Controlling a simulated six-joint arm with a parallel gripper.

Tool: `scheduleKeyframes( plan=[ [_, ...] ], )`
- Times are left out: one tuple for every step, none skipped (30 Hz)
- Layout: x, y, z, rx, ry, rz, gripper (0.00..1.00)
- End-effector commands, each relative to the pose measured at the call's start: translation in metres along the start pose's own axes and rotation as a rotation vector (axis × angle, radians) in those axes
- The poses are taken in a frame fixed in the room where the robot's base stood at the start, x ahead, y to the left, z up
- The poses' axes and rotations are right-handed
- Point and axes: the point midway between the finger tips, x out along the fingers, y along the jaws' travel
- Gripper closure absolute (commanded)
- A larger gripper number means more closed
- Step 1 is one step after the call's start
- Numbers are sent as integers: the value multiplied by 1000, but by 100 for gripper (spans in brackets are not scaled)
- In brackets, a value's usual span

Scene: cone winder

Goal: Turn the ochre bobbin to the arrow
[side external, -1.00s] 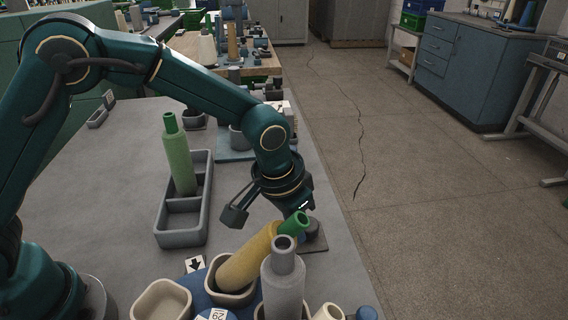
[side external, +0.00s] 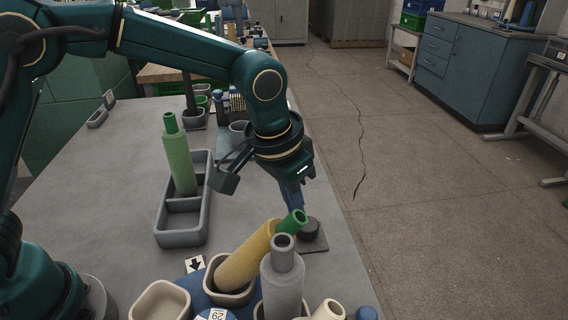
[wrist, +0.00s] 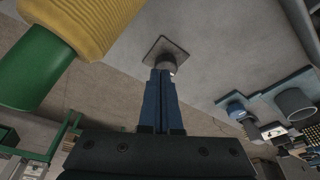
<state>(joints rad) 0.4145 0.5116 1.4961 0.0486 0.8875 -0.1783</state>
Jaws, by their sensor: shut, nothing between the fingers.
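The ochre bobbin (side external: 244,258), with a green tip, leans to the right in a cream cup (side external: 228,297) on a blue round carrier (side external: 197,286). Its ochre body (wrist: 78,22) and green end fill the upper left of the wrist view. A white card with a black arrow (side external: 195,264) lies at the carrier's far edge, left of the ochre bobbin's cup. My gripper (side external: 298,207) is shut and empty, pointing down just beyond the green tip. In the wrist view its blue fingers (wrist: 160,75) are together, apart from the bobbin.
A grey bobbin (side external: 283,285) stands in front of the ochre one. A dark round knob on a square plate (side external: 318,245) sits below my fingers. An empty cream cup (side external: 160,290) is at the left. A grey tray (side external: 181,238) holds a green bobbin (side external: 178,160).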

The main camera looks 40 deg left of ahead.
Motion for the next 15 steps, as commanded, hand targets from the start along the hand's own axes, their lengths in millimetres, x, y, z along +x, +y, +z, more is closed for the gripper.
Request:
scheduleKeyframes(
  plan=[
    [0,0,0,0,0,0,100],
    [0,0,0,0,0,0,100],
    [0,0,0,0,0,0,100],
    [0,0,0,-1,0,0,100],
    [-1,-2,0,-2,1,0,100],
    [-2,-5,-1,-4,1,0,100],
    [-4,-9,-2,-5,1,-1,100],
    [-6,-12,-2,-5,2,0,100],
    [-8,-16,-3,-6,3,0,100],
    [-9,-18,-3,-5,2,0,100],
    [-9,-18,-3,-3,1,0,100],
    [-7,-18,-2,-1,0,0,100],
    [-6,-18,-1,-1,-1,0,100],
    [-4,-18,-1,-1,-2,0,100],
    [0,-18,0,-1,-2,0,100]
  ],
)
